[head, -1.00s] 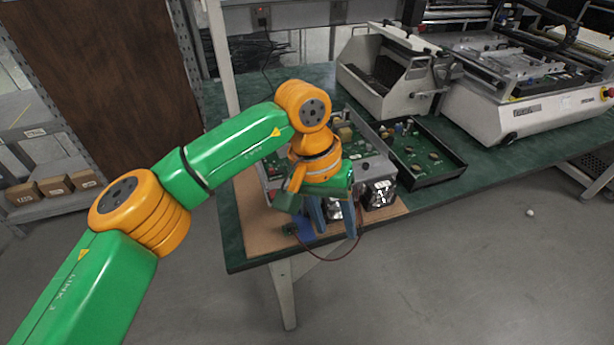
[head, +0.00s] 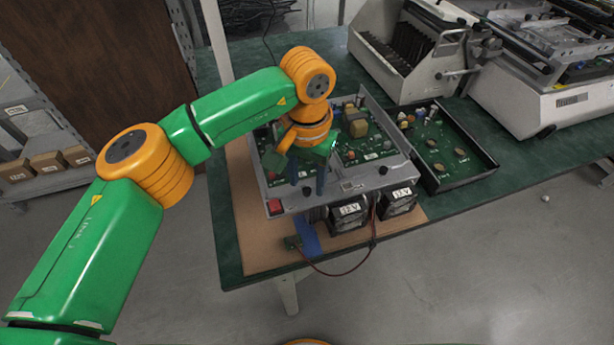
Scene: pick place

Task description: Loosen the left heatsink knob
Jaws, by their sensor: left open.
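An open grey chassis (head: 412,158) with green circuit boards lies on the workbench. Two dark heatsink blocks with white labels stand at its front edge, a left one (head: 348,214) and a right one (head: 397,200). A small dark knob (head: 383,170) shows on the front panel above the right block. My left gripper (head: 307,182) is open and points down over the chassis's front left part, above and left of the left block. It seems empty. The panel behind its fingers is partly hidden, so I cannot clearly make out the left knob. My right gripper is out of view.
A red switch (head: 274,207) sits at the panel's left corner. A black tray (head: 470,172) with a board stands close on the right, with grey machines behind. The brown mat (head: 245,225) is clear on the left.

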